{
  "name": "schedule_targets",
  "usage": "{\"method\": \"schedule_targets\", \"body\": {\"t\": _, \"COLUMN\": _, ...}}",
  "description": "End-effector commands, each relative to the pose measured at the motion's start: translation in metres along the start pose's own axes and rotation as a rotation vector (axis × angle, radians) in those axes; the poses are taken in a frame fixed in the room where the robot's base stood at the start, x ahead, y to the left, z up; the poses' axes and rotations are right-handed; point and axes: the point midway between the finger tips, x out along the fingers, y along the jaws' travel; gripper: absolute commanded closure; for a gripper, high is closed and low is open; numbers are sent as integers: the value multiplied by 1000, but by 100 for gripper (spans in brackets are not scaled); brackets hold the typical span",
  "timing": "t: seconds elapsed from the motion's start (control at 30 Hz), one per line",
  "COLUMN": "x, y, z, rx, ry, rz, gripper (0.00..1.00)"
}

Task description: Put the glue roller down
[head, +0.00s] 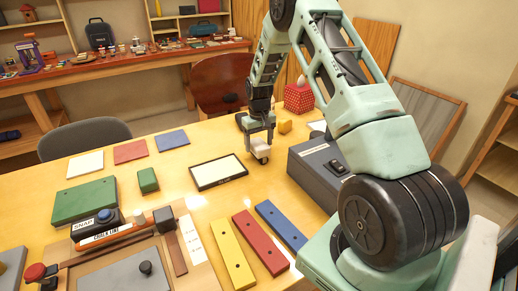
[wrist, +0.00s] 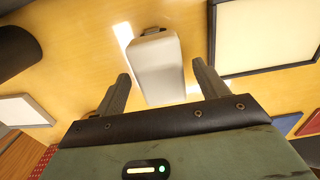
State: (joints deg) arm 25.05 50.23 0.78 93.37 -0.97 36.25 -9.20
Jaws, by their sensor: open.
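The glue roller (wrist: 157,68) is a pale grey-white block with a small dark part at its far end. In the wrist view it lies between the two spread fingers of my gripper (wrist: 161,78), with gaps showing on both sides. My gripper also shows in the head view (head: 260,143), low over the yellow table (head: 185,212) just right of a black-framed white panel (head: 218,172). In the head view the roller (head: 261,157) shows only as a small pale shape under the fingers. It appears to rest on the table; its underside is hidden.
A dark grey box (head: 320,172) stands close to the right of my gripper. Yellow, red and blue bars (head: 281,226) lie in front.

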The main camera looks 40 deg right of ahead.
Motion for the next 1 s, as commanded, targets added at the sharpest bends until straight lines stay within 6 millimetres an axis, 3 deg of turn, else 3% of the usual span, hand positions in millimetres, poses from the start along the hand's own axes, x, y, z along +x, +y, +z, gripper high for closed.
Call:
{"method": "schedule_targets", "body": {"t": 0.2, "x": -47, "y": 0, "z": -1, "rx": 0, "ry": 5, "rz": 1, "gripper": 27}}
{"method": "schedule_targets", "body": {"t": 0.4, "x": -80, "y": 0, "z": 0, "rx": 0, "ry": 2, "rz": 1, "gripper": 27}}
{"method": "schedule_targets", "body": {"t": 0.73, "x": -97, "y": -7, "z": 1, "rx": -9, "ry": 1, "rz": -3, "gripper": 27}}
{"method": "schedule_targets", "body": {"t": 0.87, "x": -110, "y": -58, "z": 13, "rx": -77, "ry": 7, "rz": -25, "gripper": 27}}
{"method": "schedule_targets", "body": {"t": 0.97, "x": -129, "y": -131, "z": 43, "rx": -183, "ry": 13, "rz": -55, "gripper": 27}}
{"method": "schedule_targets", "body": {"t": 1.0, "x": -137, "y": -163, "z": 62, "rx": -236, "ry": 13, "rz": -66, "gripper": 27}}
